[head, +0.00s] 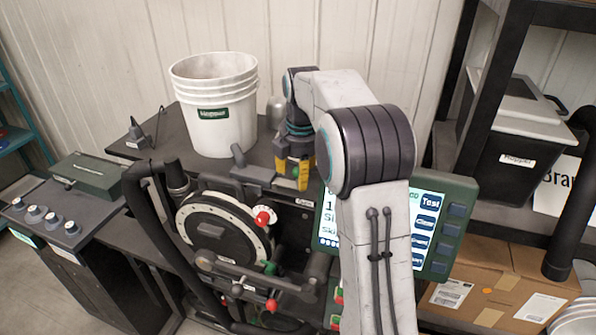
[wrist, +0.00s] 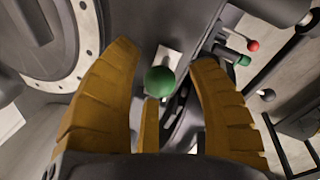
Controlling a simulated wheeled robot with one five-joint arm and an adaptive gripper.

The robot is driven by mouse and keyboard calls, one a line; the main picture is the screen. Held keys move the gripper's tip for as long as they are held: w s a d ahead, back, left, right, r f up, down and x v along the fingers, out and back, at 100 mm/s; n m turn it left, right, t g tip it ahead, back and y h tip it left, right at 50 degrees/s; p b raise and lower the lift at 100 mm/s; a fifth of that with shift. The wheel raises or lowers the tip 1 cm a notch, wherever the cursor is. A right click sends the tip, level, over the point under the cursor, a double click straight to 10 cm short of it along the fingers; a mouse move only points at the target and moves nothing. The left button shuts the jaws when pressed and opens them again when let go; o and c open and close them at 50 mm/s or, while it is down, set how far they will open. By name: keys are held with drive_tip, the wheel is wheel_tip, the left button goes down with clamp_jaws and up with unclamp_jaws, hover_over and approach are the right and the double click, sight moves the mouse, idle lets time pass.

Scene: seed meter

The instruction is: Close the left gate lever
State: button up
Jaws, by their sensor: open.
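My gripper (head: 293,172) points down near the back of the seed meter, beside the dial. In the wrist view my gripper (wrist: 162,82) is open, with its yellow fingers spread. A green ball knob (wrist: 160,80) lies between the fingers in that view, with a gap on each side. It sits over a pale plate, and a dark slotted part lies beyond. I cannot tell for sure whether this knob belongs to the left gate lever. Another green knob (wrist: 244,60) and a red knob (wrist: 253,46) are to the right. In the head view my arm hides part of the machine.
The white dial (head: 223,228) has a red knob (head: 263,218) at its edge. Horizontal bars and small knobs stick out below it. A white bucket (head: 216,115) stands behind on the dark top. A screen (head: 427,222) stands right of the dial, partly behind my arm.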

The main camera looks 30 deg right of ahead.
drive_tip(key=shift+o, duration=0.2)
drive_tip(key=shift+f, duration=0.1)
clamp_jaws()
idle(0.4)
